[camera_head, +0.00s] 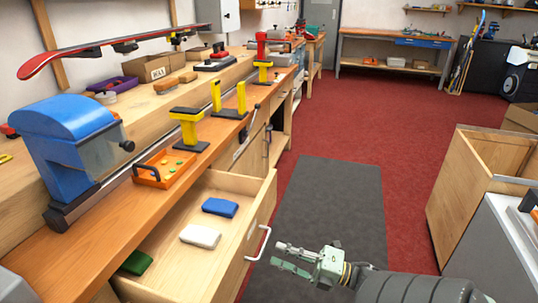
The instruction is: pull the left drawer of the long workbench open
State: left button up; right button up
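The long workbench (140,213) runs along the left side of the view. Its near drawer (205,270) stands pulled well out over the floor. A blue block (220,207), a white block (200,236) and a green block (136,263) lie inside. The drawer's pale bar handle (261,243) is on its front panel. My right gripper (274,254) is just right of the handle, with its fingers pointing left towards it. The fingers look parted and nothing shows between them; the tips appear clear of the handle. My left gripper is not in view.
A blue machine (70,145), an orange tray (166,168) and yellow clamps (187,128) stand on the bench. A dark mat (330,205) lies on the red floor, which is open beyond. A wooden cabinet (470,195) stands at right.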

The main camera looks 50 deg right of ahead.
jog(key=v, duration=0.6)
jog(key=shift+f, duration=0.15)
dwell(0.3)
